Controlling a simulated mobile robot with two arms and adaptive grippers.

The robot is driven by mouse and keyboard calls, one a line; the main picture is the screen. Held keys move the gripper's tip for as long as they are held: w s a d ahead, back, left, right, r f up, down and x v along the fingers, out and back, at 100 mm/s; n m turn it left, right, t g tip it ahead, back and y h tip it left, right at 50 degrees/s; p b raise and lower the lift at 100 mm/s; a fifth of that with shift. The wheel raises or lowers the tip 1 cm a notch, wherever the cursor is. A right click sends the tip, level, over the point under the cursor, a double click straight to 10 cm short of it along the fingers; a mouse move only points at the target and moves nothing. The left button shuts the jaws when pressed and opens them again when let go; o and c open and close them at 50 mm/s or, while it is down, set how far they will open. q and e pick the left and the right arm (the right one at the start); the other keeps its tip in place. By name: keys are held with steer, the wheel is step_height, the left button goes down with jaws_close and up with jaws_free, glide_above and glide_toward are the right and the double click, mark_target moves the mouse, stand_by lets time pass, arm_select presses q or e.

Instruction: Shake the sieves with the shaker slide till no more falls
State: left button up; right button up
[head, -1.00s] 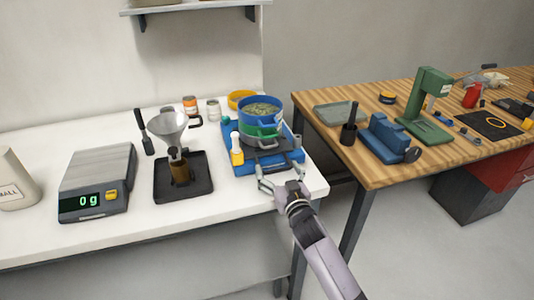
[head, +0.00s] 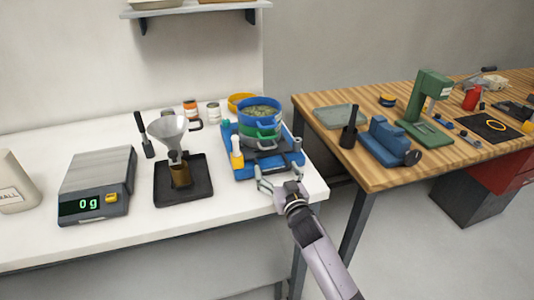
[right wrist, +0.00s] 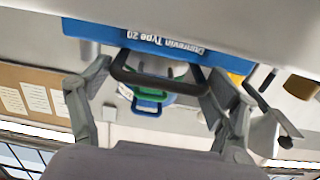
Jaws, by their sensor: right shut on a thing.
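A stack of sieves, blue on top (head: 260,107) and green below (head: 260,132), stands on the blue shaker slide (head: 240,166) at the white bench's right end. Granular material lies in the top sieve. My right gripper (head: 277,176) is at the front edge of the slide. In the right wrist view its fingers (right wrist: 158,90) are at either side of a dark bar handle (right wrist: 155,82) on the slide, and the gripper is shut on it. The sieves' lower part and the handle's contact are partly hidden. My left gripper is not in view.
A scale (head: 97,180) reads 0 g. A funnel (head: 173,130) stands over a black tray (head: 184,192) left of the slide. A wooden bench (head: 375,175) with tools is to the right, across a gap.

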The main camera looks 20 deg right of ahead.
steer(key=shift+s+d+r+p, duration=0.1)
steer(key=shift+s+p, duration=0.05)
steer(key=shift+s, duration=0.4)
steer(key=shift+s+r+p, duration=0.1)
steer(key=shift+s+p, duration=0.05)
steer(key=shift+s, duration=0.35)
steer(key=shift+w, duration=0.1)
steer(key=shift+w+b, duration=0.8)
steer(key=shift+w, duration=1.35)
